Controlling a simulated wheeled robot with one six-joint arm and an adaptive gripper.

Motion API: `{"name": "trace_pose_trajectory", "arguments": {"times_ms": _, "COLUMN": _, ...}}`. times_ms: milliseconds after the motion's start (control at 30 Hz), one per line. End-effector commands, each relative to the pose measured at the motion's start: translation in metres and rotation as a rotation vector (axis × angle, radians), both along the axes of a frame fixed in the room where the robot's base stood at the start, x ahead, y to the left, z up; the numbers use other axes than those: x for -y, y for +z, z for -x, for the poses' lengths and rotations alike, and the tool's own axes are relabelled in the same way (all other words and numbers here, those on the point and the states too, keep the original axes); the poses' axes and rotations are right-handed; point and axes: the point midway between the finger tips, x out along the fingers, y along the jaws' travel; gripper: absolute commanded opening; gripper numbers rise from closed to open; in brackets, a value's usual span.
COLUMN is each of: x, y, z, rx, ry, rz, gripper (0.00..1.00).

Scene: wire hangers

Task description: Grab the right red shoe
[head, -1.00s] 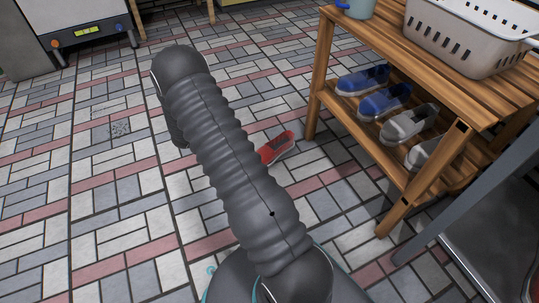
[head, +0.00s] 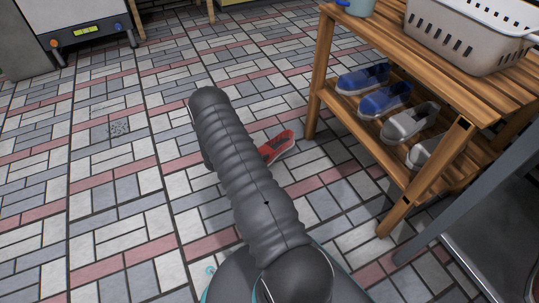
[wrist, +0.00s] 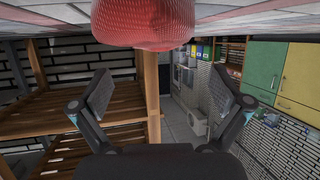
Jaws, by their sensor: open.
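A red shoe (head: 280,146) lies on the tiled floor, left of the wooden rack; my arm hides part of it in the head view. Only one red shoe shows there. In the wrist view, a red meshed shoe end (wrist: 145,24) fills the top middle, close to the camera and cut off by the frame edge. My gripper (wrist: 163,95) is open and empty, its two fingers spread apart below the shoe in that picture. My arm hides the gripper in the head view.
The wooden rack (head: 318,75) stands at the right, with blue shoes (head: 363,79) and grey shoes (head: 409,123) on its lower shelf and a pale basket (head: 470,35) on top. A post of it shows in the wrist view (wrist: 150,85). Floor at the left is clear.

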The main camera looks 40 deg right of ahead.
Motion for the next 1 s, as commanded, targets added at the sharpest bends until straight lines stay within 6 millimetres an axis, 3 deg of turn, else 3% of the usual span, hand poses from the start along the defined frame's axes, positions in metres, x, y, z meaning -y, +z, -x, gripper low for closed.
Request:
{"name": "trace_pose_trajectory", "arguments": {"times_ms": 267, "x": 0.014, "y": -0.006, "z": 0.001, "rx": 0.000, "ry": 0.000, "rz": 0.000, "gripper": 1.00}}
{"name": "trace_pose_trajectory", "arguments": {"times_ms": 600, "x": 0.052, "y": -0.025, "z": 0.004, "rx": 0.001, "ry": -0.001, "rz": -0.001, "gripper": 1.00}}
{"name": "trace_pose_trajectory", "arguments": {"times_ms": 867, "x": 0.056, "y": -0.025, "z": 0.003, "rx": 0.000, "ry": 0.002, "rz": -0.001, "gripper": 1.00}}
{"name": "trace_pose_trajectory", "arguments": {"times_ms": 1000, "x": 0.056, "y": -0.025, "z": 0.003, "rx": -0.001, "ry": 0.001, "rz": -0.001, "gripper": 0.68}}
